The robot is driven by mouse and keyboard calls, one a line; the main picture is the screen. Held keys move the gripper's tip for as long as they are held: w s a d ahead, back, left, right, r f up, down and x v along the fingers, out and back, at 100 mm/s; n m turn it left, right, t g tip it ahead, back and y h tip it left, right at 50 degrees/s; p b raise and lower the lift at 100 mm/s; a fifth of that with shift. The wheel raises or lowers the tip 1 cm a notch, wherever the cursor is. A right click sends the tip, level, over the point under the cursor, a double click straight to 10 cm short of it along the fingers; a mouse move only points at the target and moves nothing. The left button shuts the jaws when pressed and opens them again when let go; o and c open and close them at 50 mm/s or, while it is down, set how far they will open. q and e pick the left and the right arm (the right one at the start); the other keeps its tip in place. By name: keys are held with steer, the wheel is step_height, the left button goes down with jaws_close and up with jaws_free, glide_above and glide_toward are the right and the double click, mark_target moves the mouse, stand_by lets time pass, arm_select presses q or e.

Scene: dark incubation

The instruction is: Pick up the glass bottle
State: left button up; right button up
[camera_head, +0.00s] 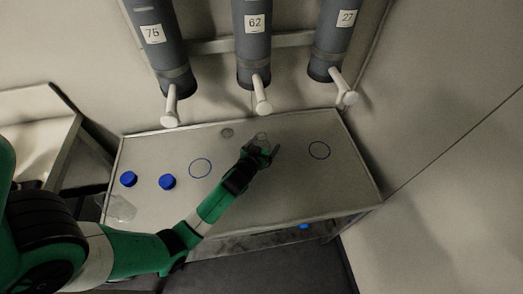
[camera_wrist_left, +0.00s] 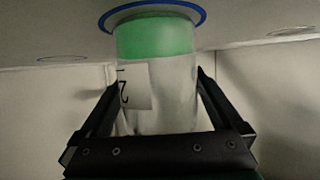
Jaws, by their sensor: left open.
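The clear glass bottle (camera_wrist_left: 183,90) fills the middle of the left wrist view, which looks upside down. It has green contents (camera_wrist_left: 155,38) at its base end and a white label with partly visible digits. It stands within a blue ring on the table. My left gripper (camera_wrist_left: 154,80) is open, with one finger on each side of the bottle; I cannot tell if either touches it. In the head view my left gripper (camera_head: 264,150) is over the table's middle, and the bottle (camera_head: 262,137) is faint and partly hidden there. My right gripper is out of view.
Two blue caps (camera_head: 167,181) lie on the table (camera_head: 300,190) to the left, near a clear object (camera_head: 121,208). Empty blue rings (camera_head: 319,150) flank the gripper. Three numbered grey cylinders with pale handles (camera_head: 262,92) hang above the back edge.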

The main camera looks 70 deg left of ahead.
arm_select(q)
steer(key=shift+w+f, duration=0.1)
steer(key=shift+c, duration=0.3)
steer(key=c, duration=1.4)
